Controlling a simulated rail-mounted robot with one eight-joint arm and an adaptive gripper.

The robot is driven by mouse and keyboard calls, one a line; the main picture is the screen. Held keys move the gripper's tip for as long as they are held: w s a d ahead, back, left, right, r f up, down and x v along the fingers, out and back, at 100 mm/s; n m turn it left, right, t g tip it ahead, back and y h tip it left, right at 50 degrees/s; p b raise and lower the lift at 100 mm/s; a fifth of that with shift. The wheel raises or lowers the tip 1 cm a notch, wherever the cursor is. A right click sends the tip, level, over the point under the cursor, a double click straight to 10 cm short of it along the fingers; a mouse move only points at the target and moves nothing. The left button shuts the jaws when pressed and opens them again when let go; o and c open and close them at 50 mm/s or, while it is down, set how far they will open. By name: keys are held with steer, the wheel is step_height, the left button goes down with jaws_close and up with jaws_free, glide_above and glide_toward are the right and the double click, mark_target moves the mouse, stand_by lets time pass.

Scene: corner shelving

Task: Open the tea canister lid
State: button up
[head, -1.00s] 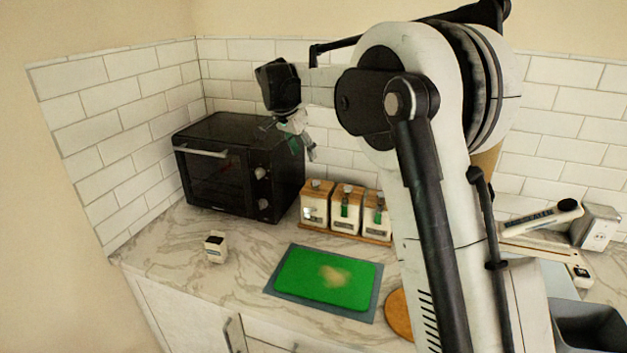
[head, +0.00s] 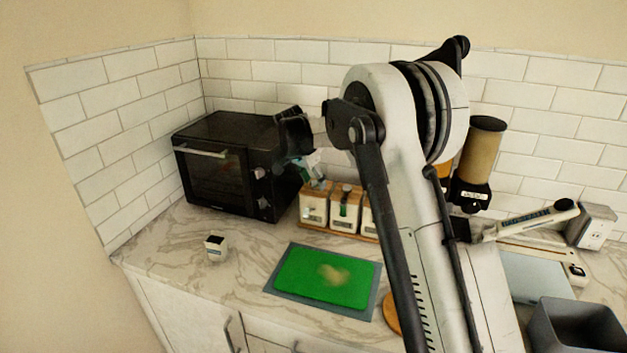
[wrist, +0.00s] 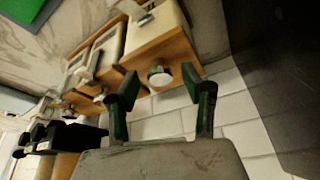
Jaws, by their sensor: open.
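Three white canisters with wooden lids stand in a row on a wooden tray (head: 345,233). The left canister (head: 314,208) is beside the oven, with the middle canister (head: 343,213) to its right; the third is partly behind my arm. Labels are too small to read, so I cannot tell which holds tea. My gripper (head: 315,178) is above the left canister. In the wrist view, my open gripper (wrist: 160,82) points at the left canister's closed wooden lid (wrist: 160,52). Its pale round knob (wrist: 160,76) appears between the two fingertips; contact cannot be told.
A black oven (head: 235,165) stands close left of the canisters; its dark side (wrist: 280,70) fills the wrist view's right. A green cutting board (head: 322,278) lies in front.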

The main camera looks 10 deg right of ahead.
jaws_close()
steer(key=shift+r, duration=0.1)
stand_by(0.4)
